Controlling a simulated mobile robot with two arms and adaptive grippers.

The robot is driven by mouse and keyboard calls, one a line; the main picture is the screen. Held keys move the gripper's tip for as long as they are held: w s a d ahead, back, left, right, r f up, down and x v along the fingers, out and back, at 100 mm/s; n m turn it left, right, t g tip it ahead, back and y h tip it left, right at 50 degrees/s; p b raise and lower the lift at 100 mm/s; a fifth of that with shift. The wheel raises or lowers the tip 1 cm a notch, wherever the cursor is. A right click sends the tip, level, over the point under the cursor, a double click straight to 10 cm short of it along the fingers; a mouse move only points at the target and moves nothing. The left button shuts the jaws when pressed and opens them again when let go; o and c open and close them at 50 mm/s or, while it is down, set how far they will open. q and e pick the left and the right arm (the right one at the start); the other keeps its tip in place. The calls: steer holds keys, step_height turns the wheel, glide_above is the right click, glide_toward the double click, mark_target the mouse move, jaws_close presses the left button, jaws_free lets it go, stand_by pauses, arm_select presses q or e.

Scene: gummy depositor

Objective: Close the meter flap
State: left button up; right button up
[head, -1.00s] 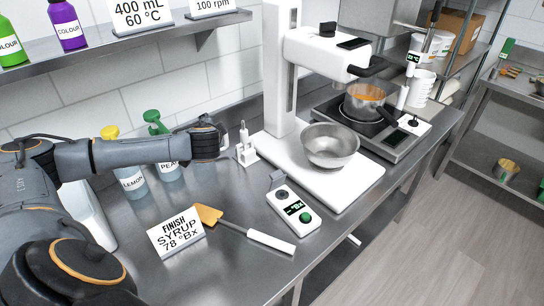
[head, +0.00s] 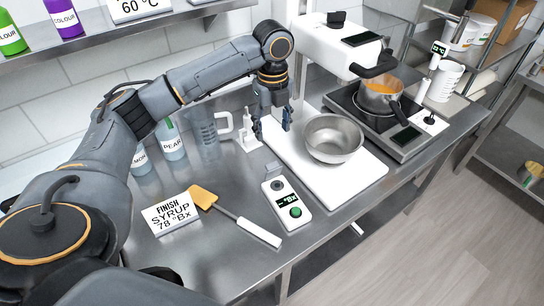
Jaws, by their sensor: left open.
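The meter (head: 287,206) is a white handheld device with a dark "°Bx" display and a green button, lying on the steel counter. Its small grey flap (head: 275,170) stands raised at the meter's far end, tilted up off the round dark well. My left gripper (head: 272,126) points down with its fingers apart and empty. It hangs beyond the flap, above the area between the white stand and the steel bowl, apart from the meter. My right gripper is not in view.
A steel bowl (head: 334,138) sits on the white machine base (head: 368,171) right of my gripper. A small white stand (head: 248,136) is just left of it. The counter before the meter is clear.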

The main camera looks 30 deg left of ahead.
mark_target(272, 164)
arm_select(q)
step_height(272, 164, down, 11)
steer(key=p, duration=0.3)
steer(key=shift+a+f, duration=0.1)
steer(key=shift+f, duration=0.7)
steer(key=shift+c, duration=0.7)
steer(key=c, duration=1)
